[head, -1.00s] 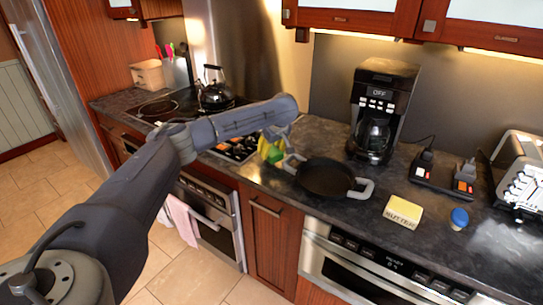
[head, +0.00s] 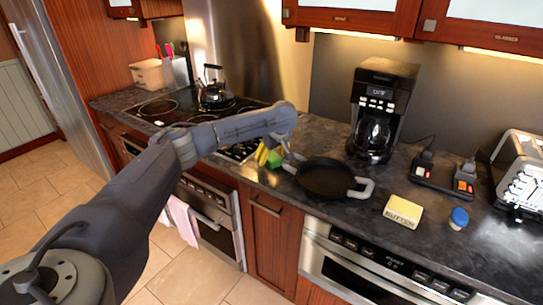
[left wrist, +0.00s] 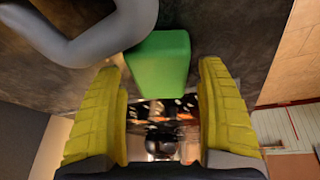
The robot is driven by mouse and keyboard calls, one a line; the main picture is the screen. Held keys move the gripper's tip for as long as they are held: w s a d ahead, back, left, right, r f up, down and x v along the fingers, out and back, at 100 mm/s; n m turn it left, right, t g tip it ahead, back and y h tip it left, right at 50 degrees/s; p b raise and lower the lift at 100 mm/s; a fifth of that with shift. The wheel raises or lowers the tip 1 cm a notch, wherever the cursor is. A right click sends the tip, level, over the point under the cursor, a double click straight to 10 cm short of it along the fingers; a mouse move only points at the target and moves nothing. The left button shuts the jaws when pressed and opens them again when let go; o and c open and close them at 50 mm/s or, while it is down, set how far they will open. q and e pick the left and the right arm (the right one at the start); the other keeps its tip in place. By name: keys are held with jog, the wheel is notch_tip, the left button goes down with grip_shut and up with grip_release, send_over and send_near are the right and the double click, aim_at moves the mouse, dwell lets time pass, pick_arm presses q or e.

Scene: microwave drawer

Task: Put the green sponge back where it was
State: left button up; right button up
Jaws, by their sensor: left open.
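The green sponge (head: 275,158) is on the dark counter just left of the frying pan, partly hidden by my left arm and gripper. In the left wrist view the sponge (left wrist: 158,62) lies straight ahead, beyond and between the fingertips. My left gripper (head: 263,154) has yellow fingers and is at the sponge's left side. In the left wrist view its jaws (left wrist: 161,85) are spread apart, with a gap between them and no clear contact with the sponge. My right gripper is not in view.
A black frying pan (head: 327,179) with grey handles is close to the sponge; one handle (left wrist: 85,42) shows in the left wrist view. A butter box (head: 403,211), blue-capped item (head: 459,218), coffee maker (head: 381,110) and toaster (head: 518,174) stand to the right. A kettle (head: 214,91) is on the stove.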

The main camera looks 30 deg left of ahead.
pick_arm(q)
jog(key=shift+r, duration=0.1)
jog(key=v, duration=1.2)
